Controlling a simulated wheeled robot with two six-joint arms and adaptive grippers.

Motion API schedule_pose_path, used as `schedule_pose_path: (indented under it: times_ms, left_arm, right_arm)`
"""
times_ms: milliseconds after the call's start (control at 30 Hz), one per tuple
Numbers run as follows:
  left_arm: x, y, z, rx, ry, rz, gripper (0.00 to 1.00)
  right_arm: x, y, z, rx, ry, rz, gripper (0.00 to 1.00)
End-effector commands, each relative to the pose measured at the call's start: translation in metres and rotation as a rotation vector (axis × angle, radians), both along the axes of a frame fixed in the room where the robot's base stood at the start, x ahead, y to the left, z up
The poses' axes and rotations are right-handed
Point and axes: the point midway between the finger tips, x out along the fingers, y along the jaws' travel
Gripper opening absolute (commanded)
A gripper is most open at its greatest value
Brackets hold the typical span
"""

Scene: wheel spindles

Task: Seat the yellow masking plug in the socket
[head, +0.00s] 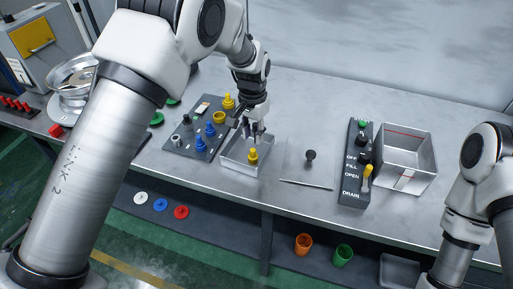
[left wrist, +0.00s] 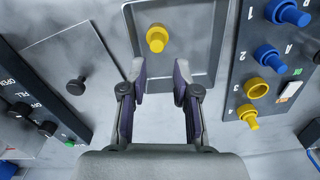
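A yellow plug (head: 253,155) stands in a shallow metal tray (head: 232,163) on the bench; it also shows in the left wrist view (left wrist: 157,38), beyond my fingertips. My left gripper (head: 252,132) is open and empty above the tray's far part, its fingers apart in the left wrist view (left wrist: 160,78). A dark socket board (head: 184,144) lies left of the tray. It bears a yellow ring-shaped socket (head: 219,118) with an open middle, blue plugs (head: 210,130) and another yellow plug (head: 229,101). My right gripper is not in view.
Right of the tray, a plate with a black knob (head: 311,155) lies on the bench. Further right are a dark valve panel (head: 350,190) with a yellow handle and an open metal bin (head: 405,175). The tray's walls rise around the plug.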

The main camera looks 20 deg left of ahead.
Motion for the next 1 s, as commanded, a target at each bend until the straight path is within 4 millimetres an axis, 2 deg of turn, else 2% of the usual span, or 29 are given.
schedule_pose_path:
  times_ms: [267, 400, 600, 667, 700, 1000]
  left_arm:
    - [-0.002, -0.002, -0.041, 0.0, 0.005, 0.0, 0.31]
    - [-0.001, -0.002, -0.06, 0.0, 0.0, 0.001, 0.31]
    - [-0.001, -0.002, -0.063, 0.001, -0.001, 0.001, 0.31]
    - [-0.001, -0.002, -0.063, 0.0, 0.0, 0.001, 0.11]
    - [-0.001, -0.002, -0.063, 0.0, 0.0, 0.001, 0.08]
    - [-0.001, -0.002, -0.062, 0.0, 0.0, 0.001, 0.07]
  right_arm:
    - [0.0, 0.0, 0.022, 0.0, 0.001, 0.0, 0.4]
    - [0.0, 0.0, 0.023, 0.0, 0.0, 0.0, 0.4]
    - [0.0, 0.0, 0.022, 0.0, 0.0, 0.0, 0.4]
    - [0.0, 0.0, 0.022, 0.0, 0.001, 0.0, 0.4]
    - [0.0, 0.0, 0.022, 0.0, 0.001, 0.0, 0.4]
    - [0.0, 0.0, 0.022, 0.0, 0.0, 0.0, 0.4]
